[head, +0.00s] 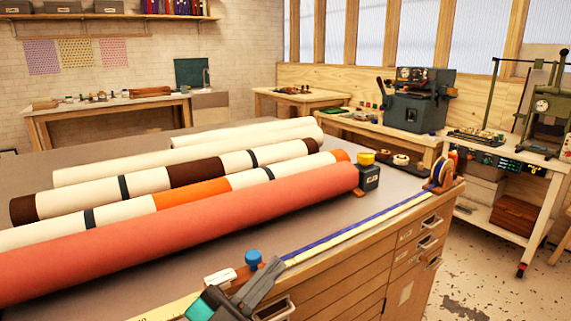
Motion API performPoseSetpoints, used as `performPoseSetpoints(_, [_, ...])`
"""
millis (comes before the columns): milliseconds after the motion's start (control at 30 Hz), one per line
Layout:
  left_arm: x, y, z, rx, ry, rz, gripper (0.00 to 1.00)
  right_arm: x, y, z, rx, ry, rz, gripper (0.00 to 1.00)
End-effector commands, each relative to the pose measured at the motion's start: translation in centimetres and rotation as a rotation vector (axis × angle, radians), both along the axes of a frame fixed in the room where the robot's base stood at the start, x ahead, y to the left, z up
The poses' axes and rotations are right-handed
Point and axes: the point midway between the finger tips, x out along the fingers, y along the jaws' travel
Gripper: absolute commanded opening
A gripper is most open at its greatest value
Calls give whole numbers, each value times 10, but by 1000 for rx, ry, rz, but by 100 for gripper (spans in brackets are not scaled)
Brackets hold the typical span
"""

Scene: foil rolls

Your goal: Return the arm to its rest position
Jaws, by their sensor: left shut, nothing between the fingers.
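My left gripper (270,270) is low in the head view, near the front edge of the big worktable (352,218). It is shut and empty, and its dark grey fingers point up and to the right. A blue-topped knob (253,259) and a small white block (220,277) show close beside it. Several long rolls lie side by side on the table: a coral roll (190,230) in front, cream rolls with brown and orange bands (195,196) behind it, and plain cream rolls (150,165) farther back. My right gripper is not in view.
A dark pot with a yellow top (369,176) stands at the coral roll's right end. A blue and yellow strip (360,222) runs along the front edge to an orange-and-blue dispenser (440,177). Drawers (415,240) are below. The tabletop right of the rolls is mostly bare.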

Motion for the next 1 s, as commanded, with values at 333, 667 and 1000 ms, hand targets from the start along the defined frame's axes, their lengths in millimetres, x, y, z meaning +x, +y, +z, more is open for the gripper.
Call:
performPoseSetpoints(333, [-33,112,-228,8,868,467,0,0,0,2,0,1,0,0])
performPoseSetpoints(667, [-112,151,-319,68,1247,589,0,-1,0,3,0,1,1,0])
performPoseSetpoints(1000, [-114,152,-321,71,1255,591,0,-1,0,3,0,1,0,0])
